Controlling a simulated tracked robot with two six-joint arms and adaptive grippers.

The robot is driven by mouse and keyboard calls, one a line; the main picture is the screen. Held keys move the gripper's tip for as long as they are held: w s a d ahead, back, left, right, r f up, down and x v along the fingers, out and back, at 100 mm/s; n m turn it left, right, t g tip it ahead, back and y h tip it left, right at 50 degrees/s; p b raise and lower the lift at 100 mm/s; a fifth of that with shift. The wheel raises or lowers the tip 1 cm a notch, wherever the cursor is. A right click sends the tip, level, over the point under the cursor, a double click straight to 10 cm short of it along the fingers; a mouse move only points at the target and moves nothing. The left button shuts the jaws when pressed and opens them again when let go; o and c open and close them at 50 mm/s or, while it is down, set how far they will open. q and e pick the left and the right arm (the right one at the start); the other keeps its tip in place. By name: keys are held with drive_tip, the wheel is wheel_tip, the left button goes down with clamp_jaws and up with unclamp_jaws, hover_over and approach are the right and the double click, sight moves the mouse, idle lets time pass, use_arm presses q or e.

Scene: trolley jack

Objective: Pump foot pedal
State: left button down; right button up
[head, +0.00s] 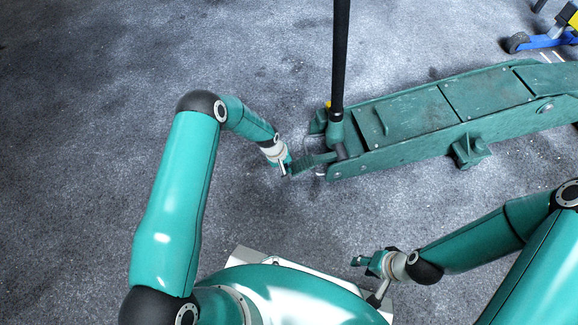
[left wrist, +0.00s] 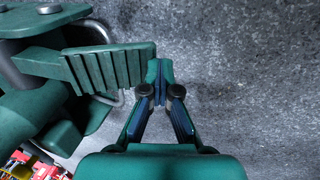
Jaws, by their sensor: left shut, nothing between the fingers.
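The green trolley jack (head: 430,112) stands on the floor at the right in the head view, its black handle (head: 340,60) upright. Its ribbed foot pedal (head: 318,159) sticks out at the near left end of the jack. The pedal also shows in the left wrist view (left wrist: 108,66), left of the fingers. My left gripper (head: 286,172) is shut and empty, close beside the pedal's outer end. In the left wrist view its fingertips (left wrist: 160,70) are together, just right of the pedal; I cannot tell whether they touch it. My right gripper (head: 358,261) is near my base, away from the jack.
A blue and yellow item with a dark wheel (head: 518,42) stands at the top right. Red items (left wrist: 30,168) show at the lower left of the left wrist view. The grey floor left of the jack is clear.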

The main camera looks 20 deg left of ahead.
use_arm(q)
drive_tip(key=shift+s+f, duration=0.25)
drive_tip(key=shift+f, duration=0.25)
drive_tip(key=shift+s+r, duration=0.1)
drive_tip(key=a+p+v, duration=0.1)
drive_tip(key=p+v, duration=0.2)
drive_tip(key=v, duration=0.4)
drive_tip(key=s+a+p+v, duration=0.1)
drive_tip(key=p+v, duration=0.2)
drive_tip(key=v, duration=0.3)
drive_tip(key=shift+a, duration=0.35)
